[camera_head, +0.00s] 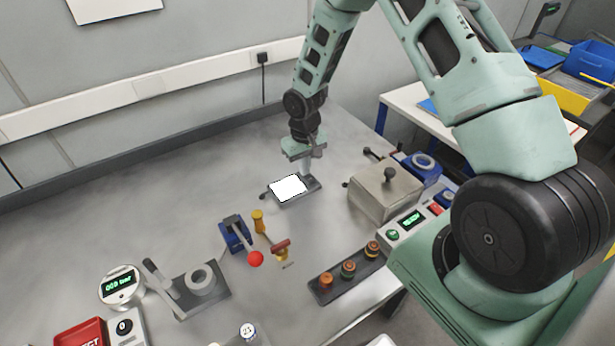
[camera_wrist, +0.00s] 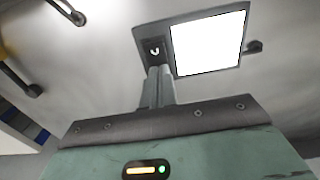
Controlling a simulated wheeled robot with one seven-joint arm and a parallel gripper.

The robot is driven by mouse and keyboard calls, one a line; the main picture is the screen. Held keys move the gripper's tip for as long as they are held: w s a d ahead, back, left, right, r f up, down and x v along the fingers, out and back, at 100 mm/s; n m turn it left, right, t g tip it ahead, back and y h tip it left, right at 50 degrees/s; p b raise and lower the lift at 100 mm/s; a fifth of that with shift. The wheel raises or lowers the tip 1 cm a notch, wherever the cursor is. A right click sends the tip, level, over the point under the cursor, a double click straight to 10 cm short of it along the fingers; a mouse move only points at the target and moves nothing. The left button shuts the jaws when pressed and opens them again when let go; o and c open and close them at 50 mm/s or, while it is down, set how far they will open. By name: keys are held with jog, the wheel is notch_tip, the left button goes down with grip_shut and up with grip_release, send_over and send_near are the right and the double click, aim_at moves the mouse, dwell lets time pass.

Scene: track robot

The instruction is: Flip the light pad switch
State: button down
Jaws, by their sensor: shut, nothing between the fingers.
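The light pad (camera_head: 288,188) lies on the grey table, with a bright white lit panel in a dark frame. In the wrist view the pad (camera_wrist: 209,43) fills the upper right, and its small switch (camera_wrist: 155,50) sits on the frame left of the panel. My gripper (camera_head: 308,172) is shut and empty, pointing down at the switch end of the pad. In the wrist view my gripper's fingertips (camera_wrist: 160,72) are together just below the switch. I cannot tell whether they touch it.
A metal box with a knob (camera_head: 387,190) stands right of the pad. A strip of orange knobs (camera_head: 348,270) is near the front edge. The table left of the pad is clear.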

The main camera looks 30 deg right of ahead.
jog(key=shift+r, duration=0.1)
notch_tip(320, 180, up, 7)
jog(key=p, duration=0.5)
dwell(0.7)
